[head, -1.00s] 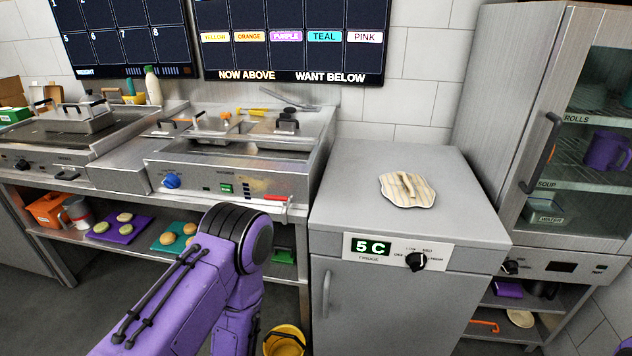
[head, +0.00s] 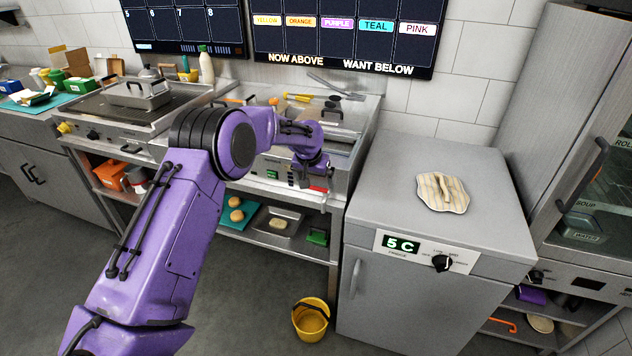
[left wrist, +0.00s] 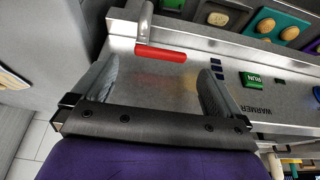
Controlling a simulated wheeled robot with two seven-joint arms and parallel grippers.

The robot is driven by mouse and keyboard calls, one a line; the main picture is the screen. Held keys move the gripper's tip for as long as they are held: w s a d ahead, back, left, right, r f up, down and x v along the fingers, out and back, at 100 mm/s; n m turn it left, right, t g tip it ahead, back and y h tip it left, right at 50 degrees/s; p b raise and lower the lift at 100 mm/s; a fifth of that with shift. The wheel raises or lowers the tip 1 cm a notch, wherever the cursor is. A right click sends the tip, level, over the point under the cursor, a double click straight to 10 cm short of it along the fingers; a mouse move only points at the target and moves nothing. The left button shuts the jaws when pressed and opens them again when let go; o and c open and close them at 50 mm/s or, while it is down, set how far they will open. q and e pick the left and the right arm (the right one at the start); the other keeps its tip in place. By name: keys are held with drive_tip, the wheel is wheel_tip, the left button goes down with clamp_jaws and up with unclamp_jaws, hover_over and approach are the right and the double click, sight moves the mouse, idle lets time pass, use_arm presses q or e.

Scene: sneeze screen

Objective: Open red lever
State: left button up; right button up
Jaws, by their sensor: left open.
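The red lever is a red grip on a metal arm at the front right of the warmer (head: 275,162). In the left wrist view the red lever (left wrist: 160,53) lies ahead of the fingertips, across the space between them, with its metal arm at its left end. In the head view only a bit of red (head: 318,189) shows below my gripper. My left gripper (left wrist: 160,72) is open and empty, its fingers spread, facing the warmer's front panel. In the head view my left gripper (head: 310,178) hangs at the warmer's right front. My right gripper is out of view.
A grey fridge (head: 420,300) with a cloth-like pad (head: 443,192) on top stands right of the warmer. A yellow bucket (head: 310,320) is on the floor. A green RUN button (left wrist: 252,80) is near the right finger. A shelf with trays (head: 240,221) runs below.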

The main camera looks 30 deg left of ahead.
sight(317, 187)
use_arm(q)
drive_tip(key=shift+x, duration=1.8)
drive_tip(key=shift+s, duration=0.1)
drive_tip(key=c, duration=1)
